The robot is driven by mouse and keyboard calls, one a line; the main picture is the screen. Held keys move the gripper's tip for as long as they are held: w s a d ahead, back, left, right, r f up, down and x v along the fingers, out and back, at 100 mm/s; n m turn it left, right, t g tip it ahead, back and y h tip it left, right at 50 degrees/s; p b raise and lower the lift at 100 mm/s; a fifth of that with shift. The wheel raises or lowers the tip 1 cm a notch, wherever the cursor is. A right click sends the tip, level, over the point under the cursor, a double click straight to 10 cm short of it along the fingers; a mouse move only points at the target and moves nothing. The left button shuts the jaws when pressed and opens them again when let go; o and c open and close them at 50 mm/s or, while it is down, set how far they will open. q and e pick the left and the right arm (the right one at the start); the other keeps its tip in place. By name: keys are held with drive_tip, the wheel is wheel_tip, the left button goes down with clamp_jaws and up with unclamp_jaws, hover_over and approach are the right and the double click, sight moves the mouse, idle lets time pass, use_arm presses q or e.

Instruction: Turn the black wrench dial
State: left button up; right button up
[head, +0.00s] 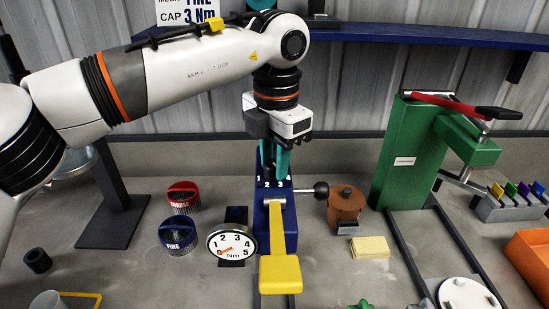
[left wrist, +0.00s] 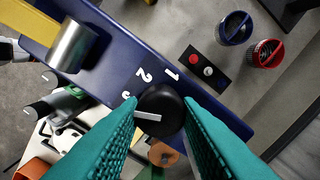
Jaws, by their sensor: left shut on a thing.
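The black wrench dial (left wrist: 166,104) sits on the blue wrench body (left wrist: 110,50), beside the white numbers 1, 2 and a partly covered 3. Its white pointer mark faces left in the left wrist view. My left gripper (left wrist: 160,101) has its teal fingers shut on the dial, one on each side. In the head view my left gripper (head: 275,160) reaches straight down onto the far end of the blue body (head: 291,225), and its fingers hide the dial. My right gripper is in neither view.
A yellow lever (head: 279,272) extends from the body toward the front. A round gauge (head: 231,243) stands to its left, with red (head: 182,196) and blue (head: 178,236) cups beyond. A brown pot (head: 346,204), yellow sponge (head: 370,247) and green press (head: 405,160) stand to the right.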

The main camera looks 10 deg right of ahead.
sight(275, 164)
use_arm(q)
drive_tip(key=shift+r, duration=0.1)
drive_tip(key=o, duration=1)
drive_tip(key=shift+r, duration=0.45)
drive_tip(key=r, duration=1.1)
drive_tip(key=shift+s, duration=0.2)
